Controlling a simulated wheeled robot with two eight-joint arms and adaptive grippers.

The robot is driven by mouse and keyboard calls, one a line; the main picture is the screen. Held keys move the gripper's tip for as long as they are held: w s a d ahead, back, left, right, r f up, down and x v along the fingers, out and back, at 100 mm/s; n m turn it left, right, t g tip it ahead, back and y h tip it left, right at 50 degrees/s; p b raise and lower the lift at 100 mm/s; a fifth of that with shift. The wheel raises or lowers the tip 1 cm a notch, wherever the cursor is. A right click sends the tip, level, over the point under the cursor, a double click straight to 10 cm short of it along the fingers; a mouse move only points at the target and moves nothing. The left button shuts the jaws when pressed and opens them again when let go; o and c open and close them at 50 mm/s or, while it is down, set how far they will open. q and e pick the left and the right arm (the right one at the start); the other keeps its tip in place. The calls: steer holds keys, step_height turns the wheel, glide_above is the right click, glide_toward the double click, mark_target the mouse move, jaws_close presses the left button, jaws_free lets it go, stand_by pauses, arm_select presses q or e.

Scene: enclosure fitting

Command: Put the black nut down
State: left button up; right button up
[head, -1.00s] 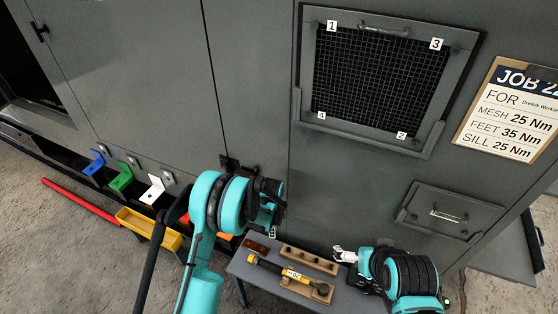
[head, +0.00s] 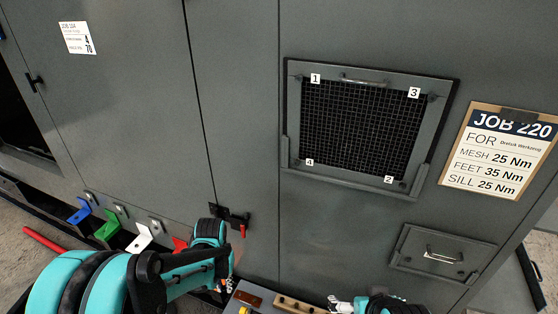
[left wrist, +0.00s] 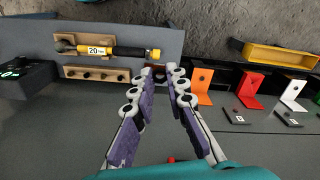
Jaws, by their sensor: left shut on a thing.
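My left gripper (left wrist: 161,74) shows its two purple-and-grey fingers in the left wrist view, their tips close together around a small dark thing, which I take to be the black nut (left wrist: 160,73). The nut is small and hard to make out. It is in the air, with the grey bench (left wrist: 120,40) beyond the fingertips. In the head view my left arm covers the fingers and the nut. My right gripper (head: 340,303) is at the bottom edge of the head view, its pale fingers partly cut off; I cannot tell its opening.
A torque wrench (left wrist: 110,50) marked 20 and a wooden peg block (left wrist: 97,74) lie on the bench. An orange bracket (left wrist: 203,88), a red bracket (left wrist: 249,88), a white bracket (left wrist: 294,92) and a yellow tray (left wrist: 281,56) are to the right. The cabinet's mesh panel (head: 360,125) is clear of my arms.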

arm_select(q)
steer(key=w+d+f+m, duration=0.5)
steer(key=f+m, duration=0.4)
steer(key=w+d+f+m+b, duration=0.1)
steer(key=w+d+f+m, duration=0.5)
steer(key=f+m, duration=0.3)
steer(key=shift+d+f, duration=0.15)
steer(key=shift+f, duration=0.15)
steer(key=b, duration=0.5)
glide_above(240, 293)
step_height(240, 293, down, 7)
steer(key=shift+f, duration=0.2)
step_height(240, 293, down, 2)
steer(key=shift+f+b, duration=0.25)
steer(key=shift+b, duration=0.25)
steer(key=shift+f, duration=0.35)
